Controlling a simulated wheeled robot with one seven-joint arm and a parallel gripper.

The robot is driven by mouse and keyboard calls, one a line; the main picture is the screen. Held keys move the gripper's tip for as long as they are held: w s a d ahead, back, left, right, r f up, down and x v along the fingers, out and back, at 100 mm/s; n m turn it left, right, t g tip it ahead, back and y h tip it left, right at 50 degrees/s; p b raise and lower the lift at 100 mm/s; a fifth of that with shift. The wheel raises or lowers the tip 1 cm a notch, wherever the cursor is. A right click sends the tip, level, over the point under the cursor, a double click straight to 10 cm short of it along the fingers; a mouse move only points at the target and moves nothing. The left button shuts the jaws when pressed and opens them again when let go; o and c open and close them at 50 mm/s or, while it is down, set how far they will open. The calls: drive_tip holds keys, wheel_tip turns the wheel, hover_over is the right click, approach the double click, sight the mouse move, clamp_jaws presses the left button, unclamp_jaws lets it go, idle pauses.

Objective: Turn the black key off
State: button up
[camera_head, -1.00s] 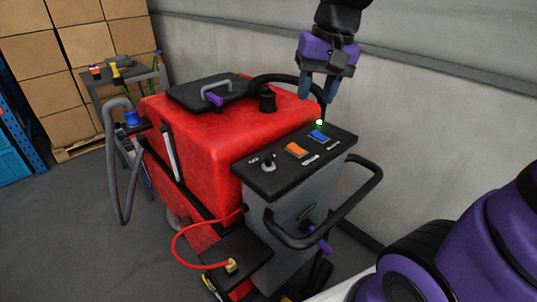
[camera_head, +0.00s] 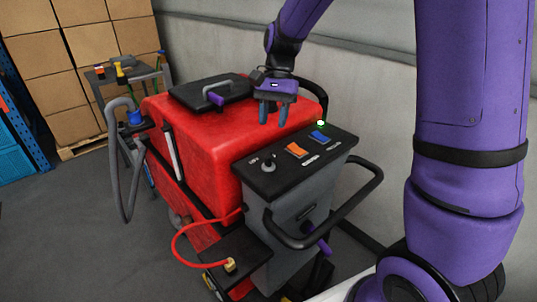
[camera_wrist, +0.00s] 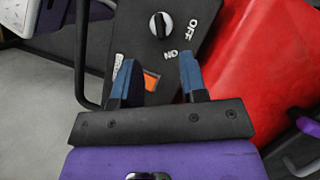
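The black key (camera_head: 268,165) sits on a pale round base at the left end of the black control panel (camera_head: 263,181). In the wrist view the key (camera_wrist: 159,25) appears as a black bar on a white disc, roughly upright in the picture, with "OFF" and "ON" printed to its right. My gripper (camera_head: 273,123) is open and empty, over the red body beyond the panel. In the wrist view its blue fingertips (camera_wrist: 157,60) are apart, pointing toward the key, with nothing between them. The key is not touched.
An orange switch (camera_head: 297,150), a blue switch (camera_head: 319,136) and a lit green lamp (camera_head: 321,123) share the panel. A black handlebar (camera_head: 350,208) curves around its front. The red tank (camera_head: 205,135) and a black hose lie behind. A grey wall (camera_head: 375,100) stands at the right.

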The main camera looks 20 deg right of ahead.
sight(268, 153)
drive_tip(key=x, duration=0.9)
drive_tip(key=shift+s+f, duration=0.1)
drive_tip(key=shift+f, duration=0.15)
drive_tip(key=shift+c, duration=0.4)
clamp_jaws()
